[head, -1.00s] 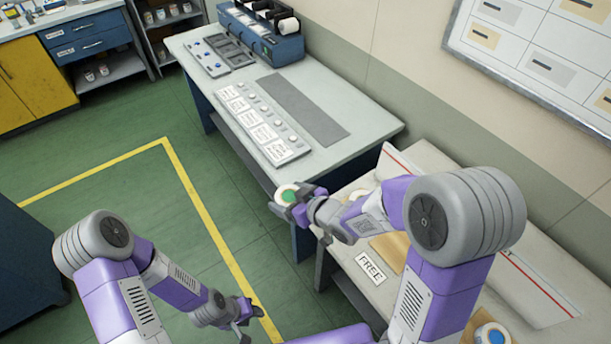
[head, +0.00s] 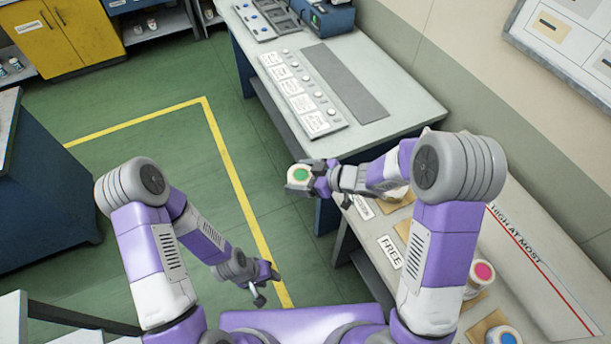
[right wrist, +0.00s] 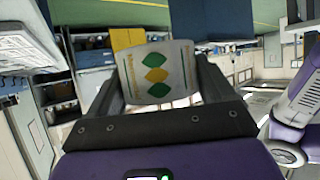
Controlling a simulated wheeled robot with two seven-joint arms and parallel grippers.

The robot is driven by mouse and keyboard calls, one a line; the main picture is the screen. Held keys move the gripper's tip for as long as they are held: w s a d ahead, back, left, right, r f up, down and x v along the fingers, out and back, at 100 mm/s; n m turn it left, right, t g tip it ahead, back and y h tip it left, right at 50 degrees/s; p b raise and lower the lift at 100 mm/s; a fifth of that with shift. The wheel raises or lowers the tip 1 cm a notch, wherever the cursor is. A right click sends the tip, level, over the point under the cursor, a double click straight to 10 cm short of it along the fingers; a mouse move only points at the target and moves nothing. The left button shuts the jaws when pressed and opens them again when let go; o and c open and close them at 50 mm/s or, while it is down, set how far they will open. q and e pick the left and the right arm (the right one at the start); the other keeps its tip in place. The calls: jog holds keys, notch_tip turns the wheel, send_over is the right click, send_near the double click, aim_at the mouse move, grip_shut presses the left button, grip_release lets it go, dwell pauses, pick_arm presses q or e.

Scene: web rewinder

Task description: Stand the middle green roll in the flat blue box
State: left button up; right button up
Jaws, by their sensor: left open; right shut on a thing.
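A white roll with a green top core (head: 299,175) is held upright in my right gripper (head: 312,178), out past the corner of the grey-topped table and above the floor. In the right wrist view the roll (right wrist: 160,72) sits between the two fingers, its side printed with green and yellow diamonds. My left gripper (head: 262,284) is open and empty, low over the green floor near the yellow line. I cannot make out a flat blue box in either view.
The grey-topped table (head: 390,85) stands ahead. A low bench (head: 560,285) at right holds a pink-core roll (head: 481,276), a blue-core roll (head: 502,336) and a FREE label (head: 390,251). A dark blue cabinet (head: 45,200) stands at left. The floor between is clear.

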aim_at(297, 172)
jog(key=shift+w+a+r, duration=0.15)
jog(key=shift+a+r, duration=0.05)
jog(key=shift+w+a+r+m+t+h, duration=0.1)
jog(key=shift+a+r+m+t+h, duration=0.05)
jog(key=shift+r+m+t+h, duration=0.7)
jog(key=shift+w+a+r+m+t+h, duration=0.15)
jog(key=shift+r+m+t+h, duration=0.5)
jog(key=shift+m, duration=0.45)
jog(key=shift+w+a+r+m+t+h, duration=0.1)
jog(key=shift+r+m+t+h, duration=0.45)
jog(key=shift+m+t, duration=0.35)
jog(key=shift+w+a+r+m+t+h, duration=0.2)
jog(key=shift+r+m+t+h, duration=0.2)
jog(key=shift+r+m+h, duration=0.6)
jog(key=shift+w+a+r+m+t+h, duration=0.15)
jog(key=shift+r+m+t+h, duration=0.4)
jog(key=shift+m+h, duration=0.55)
jog(key=shift+w+d+r+m+h, duration=0.1)
jog(key=shift+w+r+m+h, duration=0.1)
jog(key=shift+r+m+h, duration=0.85)
jog(key=shift+f, duration=0.1)
